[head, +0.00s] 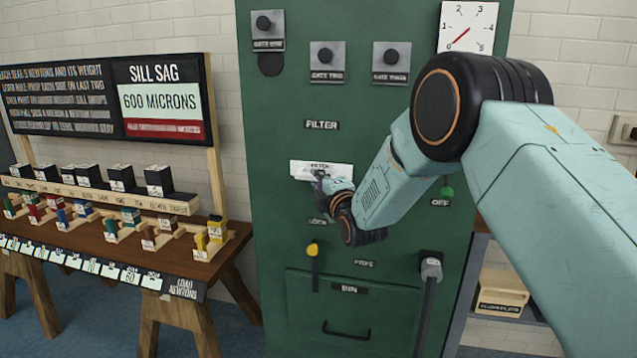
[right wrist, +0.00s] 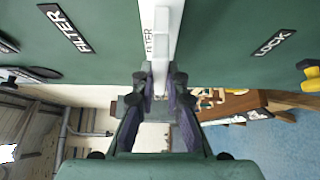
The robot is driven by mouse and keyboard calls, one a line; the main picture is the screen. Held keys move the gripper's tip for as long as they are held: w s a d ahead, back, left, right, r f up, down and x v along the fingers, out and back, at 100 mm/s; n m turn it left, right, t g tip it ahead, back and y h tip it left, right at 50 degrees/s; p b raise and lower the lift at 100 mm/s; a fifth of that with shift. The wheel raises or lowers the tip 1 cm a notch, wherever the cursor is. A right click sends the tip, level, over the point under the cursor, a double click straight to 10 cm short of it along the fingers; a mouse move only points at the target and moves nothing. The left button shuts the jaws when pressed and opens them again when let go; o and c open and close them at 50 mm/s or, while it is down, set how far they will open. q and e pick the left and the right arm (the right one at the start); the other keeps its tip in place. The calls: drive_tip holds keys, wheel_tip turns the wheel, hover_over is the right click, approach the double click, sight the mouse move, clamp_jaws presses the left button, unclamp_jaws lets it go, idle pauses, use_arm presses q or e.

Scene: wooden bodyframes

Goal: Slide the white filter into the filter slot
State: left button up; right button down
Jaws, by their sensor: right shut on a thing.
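The white filter (head: 312,165) is a flat bar with a "FILTER" label. It lies level against the green cabinet front, below the "FILTER" sign (head: 322,125). My right gripper (head: 326,181) is shut on the filter's raised grip, just in front of the cabinet. The right wrist view shows the fingers (right wrist: 160,83) on either side of this grip, with the white filter (right wrist: 148,18) running away beyond them. The filter slot is hidden behind the filter and gripper, so how deep the filter sits cannot be told. My left gripper is not in view.
The green cabinet (head: 280,230) carries gate knobs above, a yellow-knobbed lever (head: 313,250), a grey-handled lever (head: 431,268) and a bin drawer (head: 345,312) below. A wooden bench (head: 150,250) with blocks stands at left. A wooden box (head: 502,288) sits on a shelf at right.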

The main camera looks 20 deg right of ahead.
drive_tip(key=c, duration=1.3)
unclamp_jaws()
drive_tip(key=s, duration=1.2)
drive_tip(key=shift+d+f, duration=0.1)
